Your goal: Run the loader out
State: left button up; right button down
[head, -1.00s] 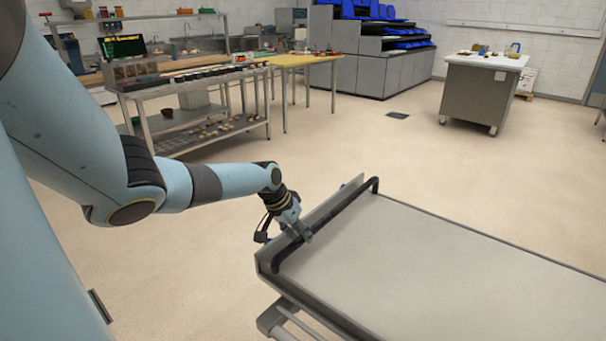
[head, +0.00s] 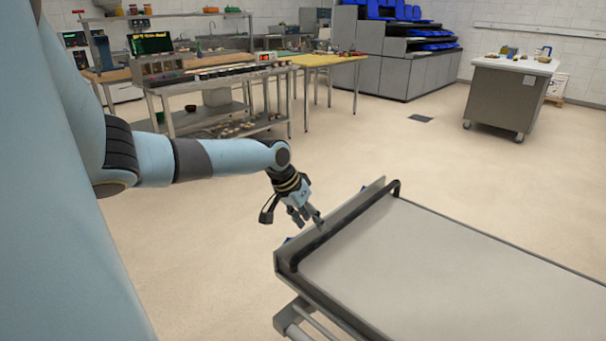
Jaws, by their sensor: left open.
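The loader (head: 440,275) is a long flat pale bed with a metal end plate, reaching from the lower middle to the right edge. A black handle bar (head: 350,220) runs along its near-left end. My left gripper (head: 310,221) is open and empty, pointing down by the end plate, just to the upper left of the bar. Its fingers are not around the bar; whether a fingertip touches the plate I cannot tell. The loader's far right end is out of the picture. My right gripper is not in view.
A steel work table (head: 215,78) with a lower shelf and a yellow-topped table (head: 330,62) stand at the back left. A grey cabinet on wheels (head: 505,98) stands at the back right. The floor (head: 210,270) left of the loader is clear.

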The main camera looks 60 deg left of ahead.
pick_arm(q)
jog(key=v, duration=0.6)
jog(key=shift+s, duration=0.1)
dwell(0.3)
